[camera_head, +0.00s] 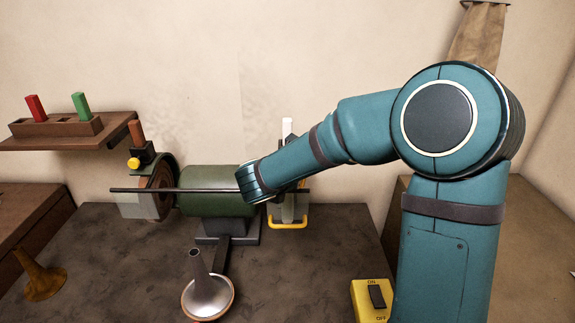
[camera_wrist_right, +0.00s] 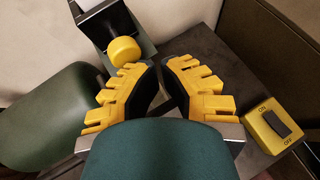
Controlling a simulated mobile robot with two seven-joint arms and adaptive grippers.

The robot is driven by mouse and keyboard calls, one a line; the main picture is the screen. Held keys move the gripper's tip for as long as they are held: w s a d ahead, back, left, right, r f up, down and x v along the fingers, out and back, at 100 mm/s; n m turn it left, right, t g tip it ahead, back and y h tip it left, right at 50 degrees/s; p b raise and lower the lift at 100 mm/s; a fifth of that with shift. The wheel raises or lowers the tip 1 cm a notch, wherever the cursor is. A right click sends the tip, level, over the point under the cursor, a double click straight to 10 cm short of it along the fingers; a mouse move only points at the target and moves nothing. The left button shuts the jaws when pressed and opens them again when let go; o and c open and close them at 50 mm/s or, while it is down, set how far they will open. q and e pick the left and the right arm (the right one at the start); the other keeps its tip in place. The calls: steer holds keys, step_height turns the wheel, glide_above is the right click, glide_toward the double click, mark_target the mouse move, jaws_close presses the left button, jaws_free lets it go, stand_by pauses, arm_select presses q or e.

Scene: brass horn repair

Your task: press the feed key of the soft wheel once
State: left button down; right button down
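The feed unit at the machine's right end, with a white bar (camera_head: 288,127) standing in it, is partly hidden by my right arm in the head view. In the right wrist view its round yellow feed key (camera_wrist_right: 123,50) sits on a dark housing, just beyond my fingertips and a little left. My right gripper (camera_wrist_right: 159,70) has its yellow-backed fingers brought together at the tips, with nothing seen held; it looks apart from the key. The soft wheel itself is mostly hidden behind my arm. My left gripper is not in view.
The green motor (camera_head: 215,188) carries another wheel (camera_head: 160,192) at left, with its own yellow key (camera_head: 133,163) and brown bar. A dark rod crosses in front. A silver bell (camera_head: 208,297) stands before the motor. A yellow ON/OFF switch (camera_head: 362,301) is at right.

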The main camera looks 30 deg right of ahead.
steer(key=shift+w+d, duration=0.35)
steer(key=shift+w, duration=0.25)
stand_by(1.1)
steer(key=shift+s, duration=0.1)
steer(key=shift+s+a, duration=0.5)
steer(key=shift+s, duration=0.25)
steer(key=shift+s+a+b, duration=0.2)
steer(key=shift+s+a, duration=0.25)
steer(key=shift+s, duration=0.25)
steer(key=shift+s+a+b, duration=0.25)
steer(key=shift+s+a, duration=0.2)
steer(key=shift+s, duration=0.3)
steer(key=shift+s+a+b, duration=0.2)
steer(key=shift+s+a, duration=0.25)
steer(key=shift+s, duration=0.25)
